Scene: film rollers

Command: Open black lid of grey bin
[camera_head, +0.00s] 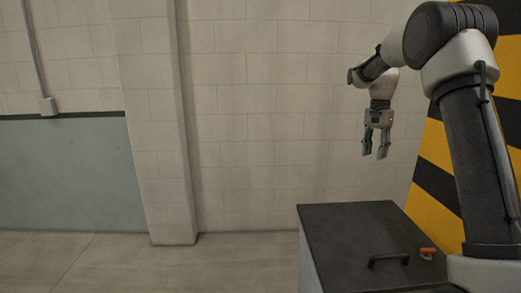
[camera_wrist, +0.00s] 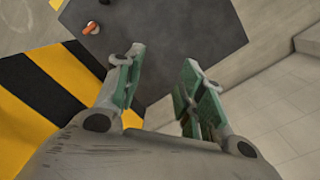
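The grey bin (camera_head: 309,262) stands at the lower right of the head view, with its side partly cut off by the frame. Its black lid (camera_head: 345,225) lies flat and closed on top. A dark bar handle (camera_head: 388,259) is on the lid near the front. The lid also fills the upper middle of the wrist view (camera_wrist: 185,40), with the handle only partly visible at the top edge. My gripper (camera_head: 375,155) hangs pointing down above the lid's back part, clear of it. In the wrist view its green-padded fingers (camera_wrist: 158,90) are apart with nothing between them.
An orange piece (camera_head: 428,251) sits on the lid beside the handle, and it shows in the wrist view (camera_wrist: 91,28). A yellow-and-black striped panel (camera_head: 437,150) stands right of the bin. A block wall (camera_head: 260,120) is behind. The floor (camera_head: 200,265) left of the bin is clear.

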